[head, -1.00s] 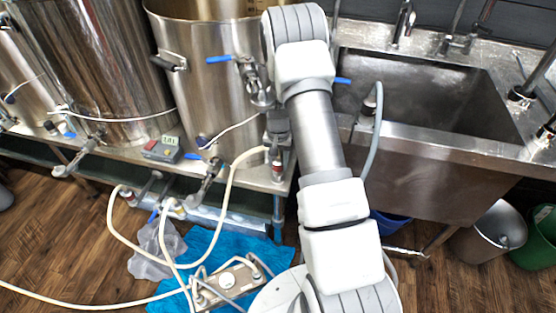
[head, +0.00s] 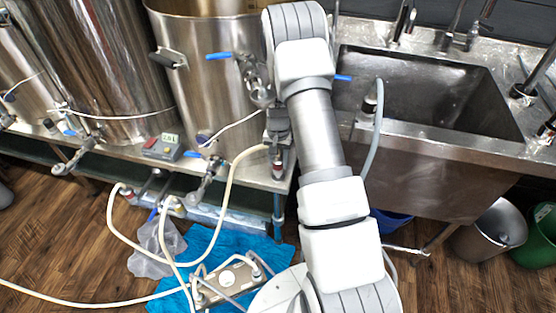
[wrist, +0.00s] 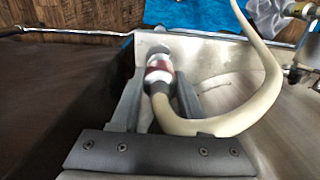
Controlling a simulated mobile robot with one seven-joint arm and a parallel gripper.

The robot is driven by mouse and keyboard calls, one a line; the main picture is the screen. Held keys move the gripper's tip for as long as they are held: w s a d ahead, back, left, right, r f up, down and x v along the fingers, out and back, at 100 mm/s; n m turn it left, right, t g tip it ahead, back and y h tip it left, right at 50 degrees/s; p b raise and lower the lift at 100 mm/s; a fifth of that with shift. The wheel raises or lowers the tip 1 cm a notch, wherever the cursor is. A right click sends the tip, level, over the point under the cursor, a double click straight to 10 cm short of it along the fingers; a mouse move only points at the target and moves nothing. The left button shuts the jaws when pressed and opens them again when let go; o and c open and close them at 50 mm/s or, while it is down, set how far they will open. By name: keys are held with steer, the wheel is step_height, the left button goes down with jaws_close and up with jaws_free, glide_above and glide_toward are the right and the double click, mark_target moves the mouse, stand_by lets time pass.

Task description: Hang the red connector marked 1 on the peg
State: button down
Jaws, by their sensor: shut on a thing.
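My gripper (head: 277,143) is shut on a connector with a red band (head: 277,168) and points downward by the front edge of the steel bench, left of the sink. In the wrist view the connector (wrist: 158,76) lies between the two fingers of my gripper (wrist: 162,90), with a cream hose (wrist: 245,112) bending away from its near end to the right. No number can be read on it. I cannot make out the peg in either view; my arm hides part of the bench and sink edge.
Steel kettles (head: 205,75) with blue-handled valves stand behind, and a control box (head: 162,147) is on the bench. The sink (head: 430,95) is at right. A pump (head: 228,283) on a blue cloth (head: 205,241) and looping hoses occupy the floor.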

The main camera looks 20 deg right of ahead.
steer(key=shift+f+b, duration=0.85)
steer(key=shift+f, duration=0.35)
steer(key=shift+c, duration=1.6)
jaws_free()
